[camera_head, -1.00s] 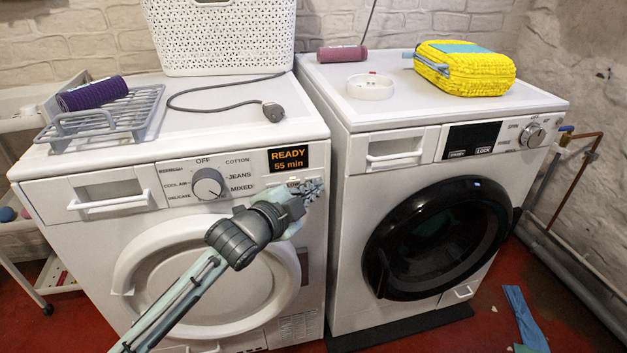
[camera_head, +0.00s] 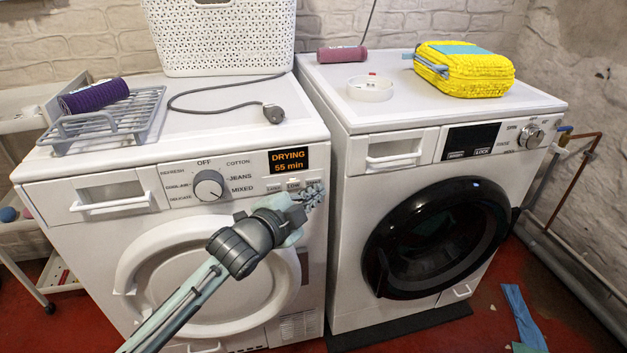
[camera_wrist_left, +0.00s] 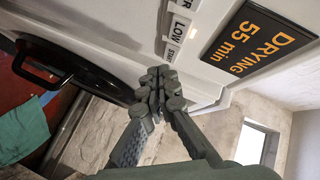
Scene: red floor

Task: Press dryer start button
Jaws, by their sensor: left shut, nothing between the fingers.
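The dryer (camera_head: 100,255) is the white machine on the left in the head view. Its orange display (camera_head: 288,160) reads "DRYING 55 min", and so does the display in the left wrist view (camera_wrist_left: 250,40). My left gripper (camera_head: 314,194) is shut and empty at the right end of the dryer's panel, below the display. I cannot tell whether the fingertips touch the button. My right gripper is not in view.
A washer (camera_head: 345,230) with a black door stands close on the right. On the dryer are a white basket (camera_head: 225,40), a grey rack (camera_head: 125,115) with a purple roll, and a plug with cable (camera_head: 273,113). A yellow bag (camera_head: 465,70) lies on the washer.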

